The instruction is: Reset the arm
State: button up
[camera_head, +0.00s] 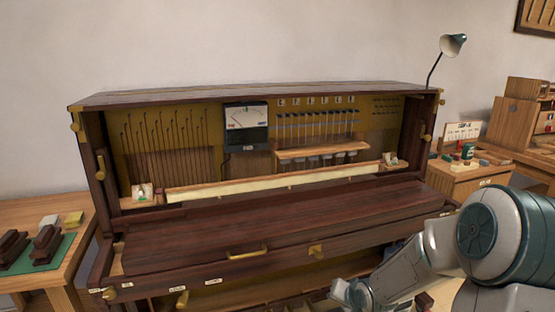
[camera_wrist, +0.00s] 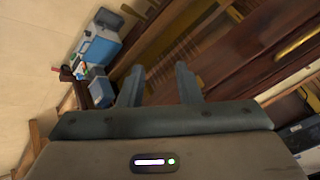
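My arm (camera_head: 490,235) reaches in from the lower right of the head view, in front of the right end of the wooden piano (camera_head: 280,210). In the wrist view, my gripper (camera_wrist: 158,80) shows two grey fingers set apart with a gap between them. Nothing is held between them. Behind the fingers, dark wood of the piano (camera_wrist: 235,60) appears tilted. In the head view the fingertips cannot be made out. The piano's long dark lid is down, and no keys show.
A side table (camera_head: 65,225) with a green mat stands at the left. A cluttered wooden bench (camera_head: 470,180) stands at the right, behind my arm. A lamp (camera_head: 452,46) rises behind the piano's right end. In the wrist view, a blue and white box (camera_wrist: 98,45) lies at the upper left.

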jog(key=s+a+r+n+g+h+p, duration=0.2)
jog(key=s+r+p, duration=0.9)
jog(key=s+r, duration=1.3)
notch_tip(320, 180, up, 4)
jog(key=n+g, duration=0.2)
jog(key=g, duration=0.1)
jog(key=shift+s+f+n+p, duration=0.15)
jog(key=shift+s+n+p, duration=0.15)
jog(key=shift+s, duration=0.05)
jog(key=shift+a, duration=0.2)
